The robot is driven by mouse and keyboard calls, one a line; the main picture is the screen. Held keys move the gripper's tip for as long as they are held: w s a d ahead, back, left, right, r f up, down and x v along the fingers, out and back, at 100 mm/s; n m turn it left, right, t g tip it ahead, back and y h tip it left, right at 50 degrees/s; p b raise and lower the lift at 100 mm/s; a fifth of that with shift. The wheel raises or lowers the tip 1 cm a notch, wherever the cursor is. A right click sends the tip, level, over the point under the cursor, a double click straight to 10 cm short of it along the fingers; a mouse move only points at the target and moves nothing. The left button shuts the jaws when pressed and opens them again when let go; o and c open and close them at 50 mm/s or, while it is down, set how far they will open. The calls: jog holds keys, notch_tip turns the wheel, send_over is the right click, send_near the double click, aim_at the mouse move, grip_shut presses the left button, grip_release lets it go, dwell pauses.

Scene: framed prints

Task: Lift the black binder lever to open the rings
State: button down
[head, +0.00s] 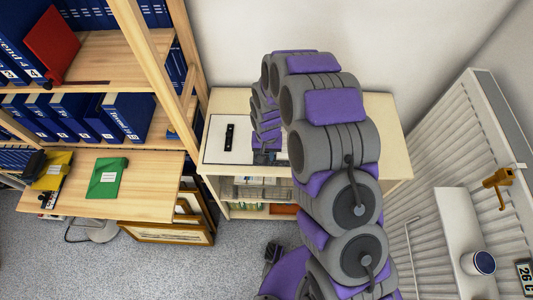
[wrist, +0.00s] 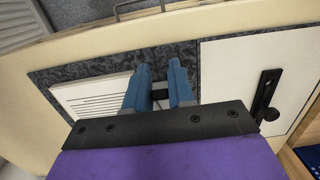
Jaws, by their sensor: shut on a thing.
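The open binder lies on the pale cabinet top, with its dark marbled cover (wrist: 100,65) showing. A white lined sheet (wrist: 95,97) is on its left side and a pale panel (wrist: 235,70) on its right. My gripper (wrist: 158,70) reaches down over the middle of the binder, and its blue fingers stand a small gap apart. The black lever (wrist: 160,95) shows only as a small dark part between the fingers, which are shut on it. The rings are mostly hidden. In the head view my gripper (head: 268,155) is at the binder, partly hidden by my arm.
A black bar with a round knob (wrist: 266,95) lies on the pale panel. The cabinet top (head: 390,140) is free at right. A shelf with blue binders (head: 125,115) stands left, and a radiator (head: 450,150) right. Framed pictures (head: 165,233) lean below the shelf.

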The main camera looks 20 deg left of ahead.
jog(key=shift+w+r+g+h+p, duration=0.3)
jog(key=shift+w+g+p, duration=0.2)
jog(key=shift+g, duration=0.6)
jog(key=shift+w+a+r+g+h, duration=0.1)
jog(key=shift+w+r+g+h, duration=0.1)
jog(key=shift+g, duration=0.45)
jog(key=shift+w+a+r+g+h, duration=0.1)
jog(key=shift+w+g, duration=0.1)
jog(key=shift+g, duration=0.45)
jog(key=c, duration=1)
grip_release()
jog(key=shift+c, duration=0.2)
jog(key=shift+w+r, duration=0.1)
jog(key=p+v, duration=0.2)
jog(key=v, duration=1.5)
jog(key=shift+w+p, duration=0.25)
jog(key=shift+p, duration=0.15)
jog(key=shift+a, duration=0.1)
